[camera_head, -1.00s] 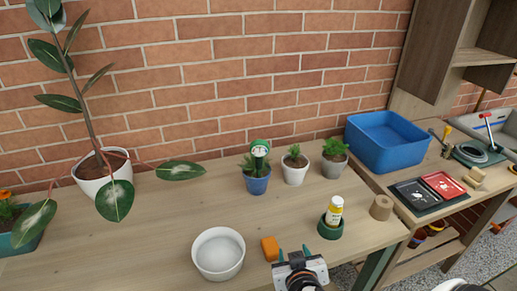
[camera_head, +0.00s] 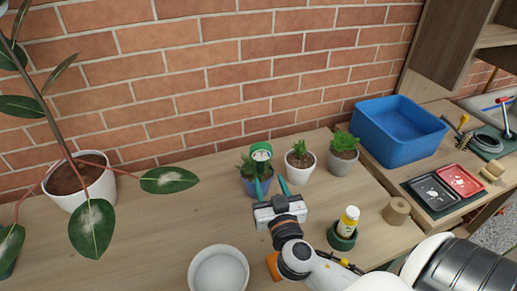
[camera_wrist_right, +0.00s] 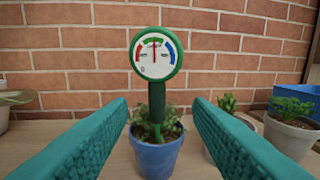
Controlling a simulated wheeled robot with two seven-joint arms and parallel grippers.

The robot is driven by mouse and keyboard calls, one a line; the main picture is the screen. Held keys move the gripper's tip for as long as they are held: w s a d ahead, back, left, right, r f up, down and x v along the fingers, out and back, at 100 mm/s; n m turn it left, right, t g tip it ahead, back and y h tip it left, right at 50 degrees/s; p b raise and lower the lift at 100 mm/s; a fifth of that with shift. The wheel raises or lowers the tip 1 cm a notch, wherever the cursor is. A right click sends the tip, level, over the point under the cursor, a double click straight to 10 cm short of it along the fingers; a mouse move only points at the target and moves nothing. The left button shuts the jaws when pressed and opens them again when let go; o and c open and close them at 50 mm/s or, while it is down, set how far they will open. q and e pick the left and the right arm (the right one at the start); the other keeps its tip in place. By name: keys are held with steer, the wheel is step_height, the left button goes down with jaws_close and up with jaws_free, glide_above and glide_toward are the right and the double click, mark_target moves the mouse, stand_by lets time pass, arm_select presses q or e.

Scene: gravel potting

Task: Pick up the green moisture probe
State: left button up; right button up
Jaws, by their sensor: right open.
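The green moisture probe (camera_head: 261,153) has a round white dial with a green rim and stands upright in a small blue pot (camera_head: 255,187) with a plant. In the right wrist view the probe (camera_wrist_right: 155,55) is centred, its dial above the pot (camera_wrist_right: 156,155). My right gripper (camera_head: 271,188) is open, just in front of the blue pot. In the right wrist view its teal fingers (camera_wrist_right: 160,110) stand to either side of the probe's stem, apart from it. My left gripper is not in view.
A white pot (camera_head: 299,165) and a grey pot (camera_head: 342,160) with plants stand close to the right of the blue pot. A brick wall (camera_head: 200,90) rises behind.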

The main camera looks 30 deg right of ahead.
mark_target(262, 164)
steer(key=p+x, duration=0.2)
steer(key=x, duration=0.3)
steer(key=shift+w+d+r, duration=0.1)
steer(key=shift+w, duration=0.1)
steer(key=x, duration=0.1)
steer(key=p+x, duration=0.2)
steer(key=x, duration=0.1)
steer(key=shift+w+r, duration=0.1)
steer(key=shift+r, duration=0.15)
steer(key=shift+w+f, duration=0.15)
steer(key=shift+w, duration=0.3)
steer(key=shift+s, duration=0.1)
steer(key=shift+c, duration=1.1)
jaws_close()
